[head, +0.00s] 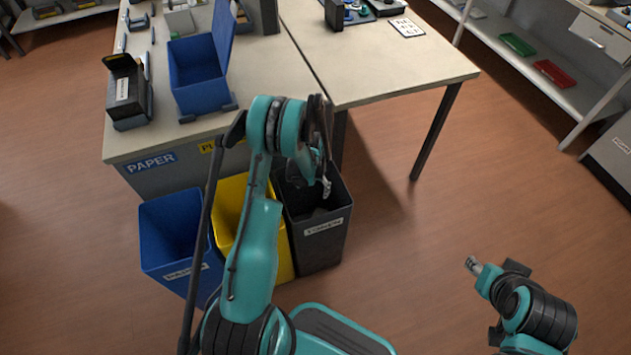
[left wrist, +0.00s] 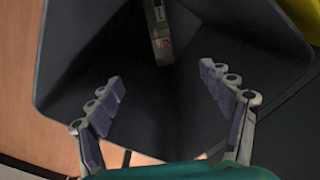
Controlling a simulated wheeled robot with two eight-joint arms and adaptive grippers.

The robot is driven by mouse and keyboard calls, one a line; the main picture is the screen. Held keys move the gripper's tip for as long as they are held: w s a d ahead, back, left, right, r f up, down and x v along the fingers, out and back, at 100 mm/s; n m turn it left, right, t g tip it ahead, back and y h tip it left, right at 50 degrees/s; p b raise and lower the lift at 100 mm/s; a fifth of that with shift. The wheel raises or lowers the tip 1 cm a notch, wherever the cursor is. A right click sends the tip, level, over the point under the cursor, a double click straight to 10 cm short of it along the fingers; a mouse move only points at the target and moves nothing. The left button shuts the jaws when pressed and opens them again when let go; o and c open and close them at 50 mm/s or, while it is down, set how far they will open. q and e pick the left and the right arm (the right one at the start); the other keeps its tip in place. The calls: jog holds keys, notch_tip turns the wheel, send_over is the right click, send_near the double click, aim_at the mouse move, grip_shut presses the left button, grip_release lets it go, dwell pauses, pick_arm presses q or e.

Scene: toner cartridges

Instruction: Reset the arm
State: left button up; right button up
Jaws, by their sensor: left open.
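My left arm reaches over the black bin (head: 322,240) that stands on the floor at the table's front. My left gripper (head: 324,186) hangs over the bin's mouth, pointing down. In the left wrist view my left gripper (left wrist: 162,76) is open, its two fingers wide apart with nothing between them. A dark cartridge-like item (left wrist: 160,32) with a pale label strip and a red mark lies inside the bin (left wrist: 78,60), beyond the fingertips. My right arm shows at the lower right of the head view; its small grey tip (head: 473,265) does not show jaws clearly.
A yellow bin (head: 232,205) and a blue bin (head: 170,235) stand left of the black bin. The table (head: 180,140) behind bears a blue box (head: 198,80) and a black holder (head: 126,92). Shelves (head: 520,60) stand at the right. The floor between is clear.

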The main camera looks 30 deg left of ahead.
pick_arm(q)
jog(key=s+d+r+t, duration=0.2)
jog(key=d+r, duration=0.2)
jog(key=r, duration=0.8)
jog(key=s+d+r+t, duration=0.1)
jog(key=d+r, duration=0.3)
jog(key=r, duration=0.8)
jog(key=s+d+r+t, duration=0.2)
jog(key=s+d+r, duration=0.1)
jog(key=s, duration=0.4)
jog(key=s+d+r+t, duration=0.1)
jog(key=s+d+r, duration=0.3)
jog(key=s+r, duration=0.2)
jog(key=shift+s+r+m+t, duration=0.3)
jog(key=shift+s+m+t, duration=0.1)
jog(key=shift+s, duration=0.5)
jog(key=shift+s+d, duration=0.2)
jog(key=shift+s, duration=0.35)
jog(key=shift+c, duration=0.4)
